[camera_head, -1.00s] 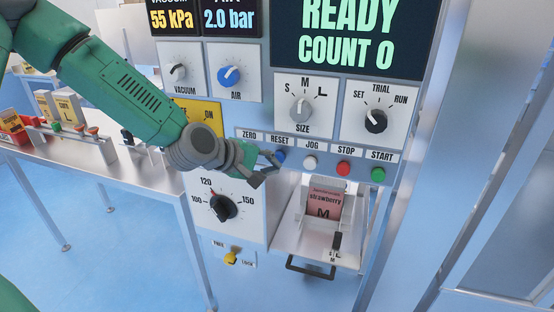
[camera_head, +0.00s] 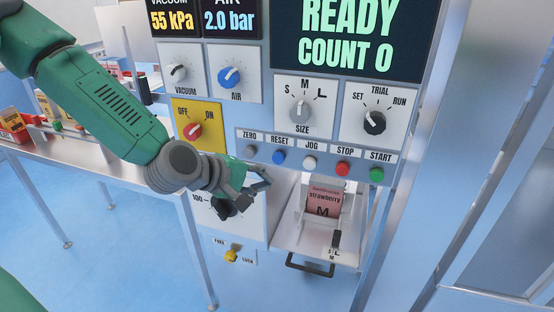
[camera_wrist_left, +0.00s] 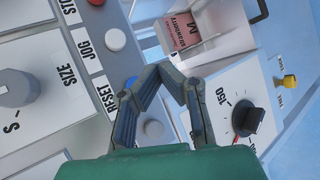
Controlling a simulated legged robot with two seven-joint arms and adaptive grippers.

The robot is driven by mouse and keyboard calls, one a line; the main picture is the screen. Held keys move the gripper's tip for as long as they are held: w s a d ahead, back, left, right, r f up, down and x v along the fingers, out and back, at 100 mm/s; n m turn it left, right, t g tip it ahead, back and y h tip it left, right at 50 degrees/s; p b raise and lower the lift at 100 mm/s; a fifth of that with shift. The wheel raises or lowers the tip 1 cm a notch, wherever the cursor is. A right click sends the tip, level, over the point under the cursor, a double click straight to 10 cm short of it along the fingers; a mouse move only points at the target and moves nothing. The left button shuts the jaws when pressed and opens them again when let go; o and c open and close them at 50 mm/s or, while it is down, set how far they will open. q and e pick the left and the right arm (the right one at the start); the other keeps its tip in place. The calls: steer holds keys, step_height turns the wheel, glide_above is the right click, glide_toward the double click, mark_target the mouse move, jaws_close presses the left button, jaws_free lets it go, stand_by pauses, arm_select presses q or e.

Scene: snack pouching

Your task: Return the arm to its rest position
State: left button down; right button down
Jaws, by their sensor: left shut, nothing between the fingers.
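My left gripper (camera_head: 262,183) is shut and empty in front of the machine panel, just below the row of buttons and over the temperature dial plate (camera_head: 256,222). In the left wrist view its closed fingers (camera_wrist_left: 160,72) show near the middle, with the blue RESET button (camera_wrist_left: 130,84) and the grey ZERO button (camera_wrist_left: 153,129) close behind. The green arm reaches in from the upper left. The black temperature knob (camera_wrist_left: 247,119) shows in the left wrist view and is partly hidden by the gripper in the head view. My right gripper is not in view.
A pink strawberry pouch (camera_head: 323,201) stands in the tray at the lower right of the panel, above a black handle (camera_head: 309,266). The screen (camera_head: 350,40) reads READY, COUNT 0. A metal table (camera_head: 110,165) with boxes stands at left. A yellow latch (camera_head: 231,256) sits low on the panel.

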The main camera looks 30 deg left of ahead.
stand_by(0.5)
arm_select(q)
steer(key=s+d+f+m+g+y+b, duration=0.1)
steer(key=s+f+m+g+b, duration=0.4)
steer(key=f, duration=0.7)
steer(key=s+d+f+m+g+y+b, duration=0.1)
steer(key=s+f+m+b, duration=0.15)
steer(key=s+f, duration=0.65)
steer(key=s+f+m+g+y+b, duration=0.1)
steer(key=s+f+m+g+b, duration=0.1)
steer(key=s+f, duration=0.4)
steer(key=s+f+m+g+y+b, duration=0.1)
steer(key=s+f+m+b, duration=0.3)
steer(key=f, duration=0.9)
steer(key=s+d+m+g, duration=0.1)
steer(key=s+m, duration=0.1)
steer(key=s, duration=0.1)
steer(key=shift+a, duration=0.15)
steer(key=shift+w, duration=0.15)
